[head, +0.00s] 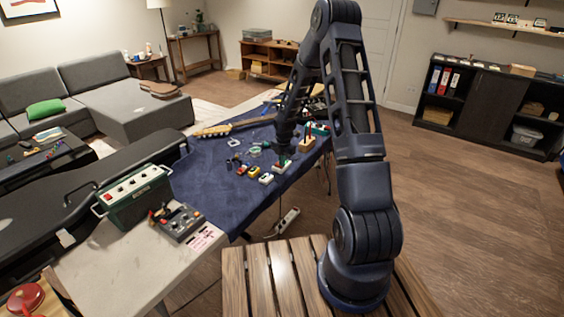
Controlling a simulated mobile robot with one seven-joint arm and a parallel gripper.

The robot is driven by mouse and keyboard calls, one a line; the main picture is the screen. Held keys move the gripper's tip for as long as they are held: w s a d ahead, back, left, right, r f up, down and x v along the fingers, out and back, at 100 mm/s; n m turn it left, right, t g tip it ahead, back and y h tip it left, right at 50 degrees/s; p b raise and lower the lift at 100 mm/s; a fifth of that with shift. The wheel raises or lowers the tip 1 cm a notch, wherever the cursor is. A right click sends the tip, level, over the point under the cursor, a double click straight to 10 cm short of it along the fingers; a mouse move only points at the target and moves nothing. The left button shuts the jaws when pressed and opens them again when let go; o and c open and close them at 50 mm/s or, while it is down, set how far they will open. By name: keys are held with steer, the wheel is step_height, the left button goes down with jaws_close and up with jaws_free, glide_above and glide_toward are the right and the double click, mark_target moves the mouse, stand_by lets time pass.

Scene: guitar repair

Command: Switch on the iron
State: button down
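My gripper (283,159) points down over the right part of the blue cloth (212,178) on the workbench. It is too small and dark to tell whether the fingers are open or shut. A small white and green box (280,168) lies right under the fingertips; I cannot tell whether they touch it. A row of similar small boxes runs to its left, including a white one (266,178) and a yellow one (254,172). I cannot make out for certain which object is the iron or where its switch is.
A wooden block holding upright tools (307,143) stands right of my gripper. A guitar neck (214,130) lies at the back of the cloth. A white power strip (288,220) hangs below the bench.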

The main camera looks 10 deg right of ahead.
steer(key=shift+s+d+f, duration=0.15)
steer(key=shift+s+f, duration=0.15)
steer(key=shift+f, duration=0.2)
steer(key=shift+w+a+r, duration=0.3)
steer(key=shift+w+a, duration=0.3)
steer(key=shift+w+r, duration=0.1)
steer(key=shift+r, duration=0.35)
steer(key=s+d+r+m, duration=0.2)
steer(key=s+r, duration=0.1)
steer(key=r, duration=0.6)
steer(key=s+d+r+m+h, duration=0.1)
steer(key=s+r+m, duration=0.25)
steer(key=r, duration=0.45)
steer(key=s+d+r+m, duration=0.1)
steer(key=s+d+r, duration=0.15)
steer(key=r, duration=0.65)
steer(key=s+d+r+m+t, duration=0.1)
steer(key=s+r+m, duration=0.4)
steer(key=s, duration=0.5)
steer(key=s+d+r+m+t, duration=0.1)
steer(key=s+r+m, duration=0.4)
steer(key=s+m, duration=0.3)
steer(key=s+d+r+m+t, duration=0.1)
steer(key=s+r+m, duration=0.3)
steer(key=s, duration=0.9)
steer(key=shift+s+d+r+m+t, duration=0.15)
steer(key=shift+s+r+m+t, duration=0.25)
steer(key=shift+m, duration=1.35)
